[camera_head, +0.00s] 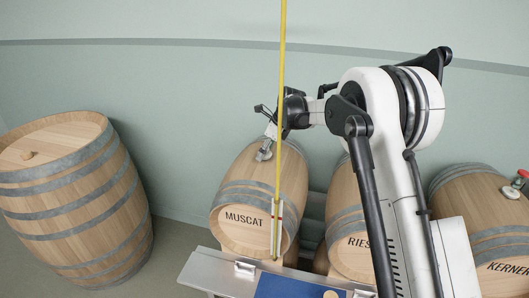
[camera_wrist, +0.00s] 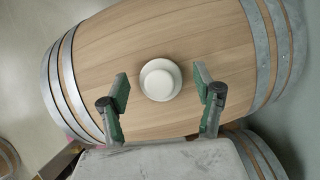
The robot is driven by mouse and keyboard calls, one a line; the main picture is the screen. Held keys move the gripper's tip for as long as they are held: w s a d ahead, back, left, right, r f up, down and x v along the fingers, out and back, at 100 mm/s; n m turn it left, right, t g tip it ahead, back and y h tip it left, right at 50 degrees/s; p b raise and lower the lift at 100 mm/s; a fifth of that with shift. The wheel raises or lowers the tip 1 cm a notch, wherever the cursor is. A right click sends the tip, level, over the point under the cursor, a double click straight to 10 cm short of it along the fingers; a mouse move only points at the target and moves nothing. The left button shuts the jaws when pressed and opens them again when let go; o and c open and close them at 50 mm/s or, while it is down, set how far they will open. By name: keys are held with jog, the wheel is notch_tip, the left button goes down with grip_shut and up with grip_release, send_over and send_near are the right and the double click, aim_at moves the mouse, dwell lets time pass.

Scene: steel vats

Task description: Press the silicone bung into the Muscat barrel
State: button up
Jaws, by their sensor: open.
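The Muscat barrel (camera_head: 243,205) lies on its side, its lettered head facing the camera in the head view. Its wooden staves (camera_wrist: 112,45) fill much of the wrist view. The white bung (camera_wrist: 160,80) shows as a round cap on a wider rim, at the middle of the barrel's side. I cannot tell how deep it sits. My gripper (camera_wrist: 163,86) is open, its two green-padded fingers apart on either side of the bung and not closed on it. In the head view my arm reaches over the top of this barrel, and the bung cannot be made out there.
A yellow pole (camera_head: 281,90) stands in front of the Muscat barrel. The Riesling barrel (camera_head: 350,250) is to its right and the Kerner barrel (camera_head: 480,215) farther right. An upright barrel (camera_head: 75,195) stands at left. A metal bench (camera_head: 215,272) with a blue mat (camera_head: 285,287) is in front.

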jog(key=v, duration=1.1)
jog(key=shift+r, duration=0.15)
jog(key=s+d+r+n+t+h+b, duration=0.1)
jog(key=s+d+r+n, duration=0.3)
jog(key=s, duration=0.4)
jog(key=s+d+r+n+t, duration=0.1)
jog(key=s+d+r+n, duration=0.25)
jog(key=s, duration=0.35)
jog(key=s+d+r+n+t+h+b, duration=0.1)
jog(key=s+d+r+n, duration=0.2)
jog(key=s+d, duration=0.35)
jog(key=s+d+f+n+t, duration=0.1)
jog(key=s+d+f+n, duration=0.1)
jog(key=s, duration=0.6)
jog(key=s+d+f+n+h, duration=0.1)
jog(key=s+f+n, duration=0.3)
jog(key=s, duration=0.5)
jog(key=s+d+f+n+t+h+b, duration=0.1)
jog(key=s+d+f+n, duration=0.2)
jog(key=s, duration=0.6)
jog(key=shift+d+f+n+t, duration=0.3)
jog(key=shift+f+n, duration=0.25)
jog(key=shift+n, duration=0.7)
jog(key=shift+s, duration=0.1)
